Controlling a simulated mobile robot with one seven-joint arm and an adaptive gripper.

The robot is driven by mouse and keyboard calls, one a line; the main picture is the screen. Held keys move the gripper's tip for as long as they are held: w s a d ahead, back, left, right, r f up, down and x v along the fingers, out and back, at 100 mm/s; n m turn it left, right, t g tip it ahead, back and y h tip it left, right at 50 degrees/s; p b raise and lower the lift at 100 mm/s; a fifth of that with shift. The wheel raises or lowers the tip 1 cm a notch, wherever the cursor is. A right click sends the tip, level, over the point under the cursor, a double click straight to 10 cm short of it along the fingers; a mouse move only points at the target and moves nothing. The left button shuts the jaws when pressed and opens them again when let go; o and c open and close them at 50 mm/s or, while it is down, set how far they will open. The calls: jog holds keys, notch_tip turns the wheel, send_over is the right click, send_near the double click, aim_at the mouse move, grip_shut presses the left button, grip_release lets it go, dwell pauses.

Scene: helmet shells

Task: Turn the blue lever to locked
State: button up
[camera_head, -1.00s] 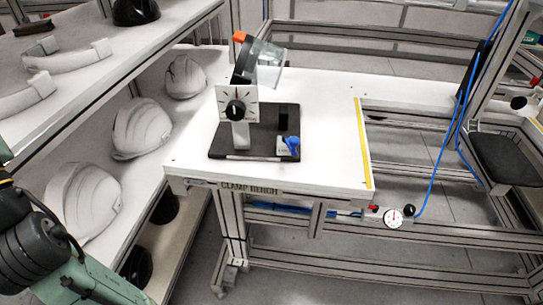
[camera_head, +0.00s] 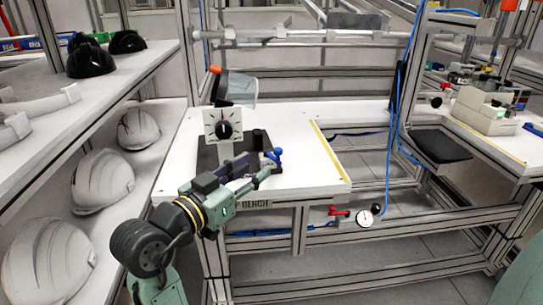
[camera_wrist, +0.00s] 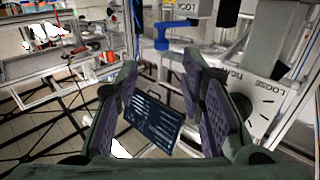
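The blue lever (camera_head: 275,156) stands at the front right of the dark clamp base on the white bench. In the wrist view, the blue lever (camera_wrist: 161,39) is just beyond the fingertips, near the middle of the gap, with part of a lock label beside it. My gripper (camera_head: 258,168) reaches over the bench's front edge, close to the lever. In the wrist view, my gripper (camera_wrist: 160,75) is open, with nothing between its padded fingers. I see no contact with the lever.
A dial plate (camera_head: 223,125) and a clear visor-like part (camera_head: 236,89) stand on the clamp. The dial plate is close to the right finger in the wrist view. The bench's right side is clear up to the yellow strip (camera_head: 329,150).

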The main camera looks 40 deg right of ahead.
aim_at(276, 152)
jog(key=p+x, duration=0.1)
jog(key=x, duration=0.9)
jog(key=shift+w+d+p, duration=0.1)
jog(key=shift+p, duration=0.25)
jog(key=shift+c, duration=0.2)
grip_shut()
